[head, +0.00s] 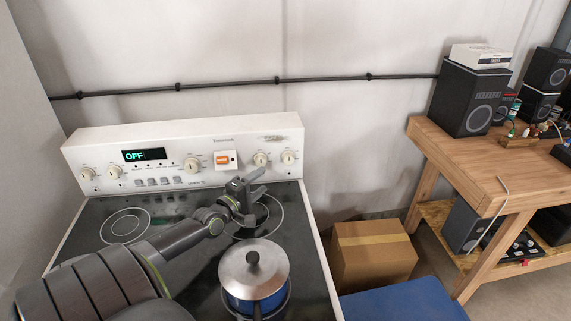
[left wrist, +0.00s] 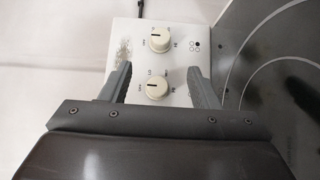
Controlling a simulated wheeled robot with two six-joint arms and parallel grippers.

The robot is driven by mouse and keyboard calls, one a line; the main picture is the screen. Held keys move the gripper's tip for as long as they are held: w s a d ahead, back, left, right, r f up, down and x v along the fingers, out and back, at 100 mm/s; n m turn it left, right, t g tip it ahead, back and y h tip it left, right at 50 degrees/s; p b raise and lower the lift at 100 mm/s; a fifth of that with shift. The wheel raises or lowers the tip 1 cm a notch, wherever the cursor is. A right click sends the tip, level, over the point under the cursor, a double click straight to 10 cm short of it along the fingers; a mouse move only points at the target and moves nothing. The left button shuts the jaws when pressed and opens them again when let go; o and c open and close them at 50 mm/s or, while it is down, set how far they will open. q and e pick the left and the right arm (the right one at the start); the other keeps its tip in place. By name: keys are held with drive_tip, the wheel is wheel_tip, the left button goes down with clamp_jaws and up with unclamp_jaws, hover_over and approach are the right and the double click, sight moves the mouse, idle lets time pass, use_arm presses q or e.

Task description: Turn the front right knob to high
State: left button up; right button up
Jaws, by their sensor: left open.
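The white stove panel (head: 120,140) has two round cream knobs at its right end: the far right knob (head: 289,157) and the one left of it (head: 260,159). My left gripper (head: 248,183) is open and empty, just below and in front of these two. In the left wrist view, the inner knob (left wrist: 154,88) shows between the fingers, apart from them. The end knob (left wrist: 158,40) lies above it, beyond the fingertips, beside a four-circle mark with one dark circle. The knobs' small lettering is hard to read. My right gripper is out of view.
A blue pot with a metal lid (head: 254,264) stands on the black cooktop, close to my left arm. The panel also has a green OFF display (head: 144,155), an orange switch (head: 222,159) and other knobs. A cardboard box (head: 372,255) and wooden workbench (head: 470,165) are right.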

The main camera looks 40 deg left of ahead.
sight(286, 161)
use_arm(q)
drive_tip(key=w+b, duration=0.2)
drive_tip(key=w, duration=0.2)
drive_tip(key=w+a+b, duration=0.1)
drive_tip(key=w+b, duration=0.1)
drive_tip(key=w, duration=0.2)
drive_tip(key=w+b, duration=0.2)
drive_tip(key=w, duration=0.2)
drive_tip(key=shift+w+a+f+b, duration=0.1)
drive_tip(key=shift+a+f+b, duration=0.15)
drive_tip(key=shift+b, duration=0.15)
drive_tip(key=shift+w+r+b, duration=0.2)
drive_tip(key=shift+w+b, duration=0.15)
drive_tip(key=shift+w, duration=0.2)
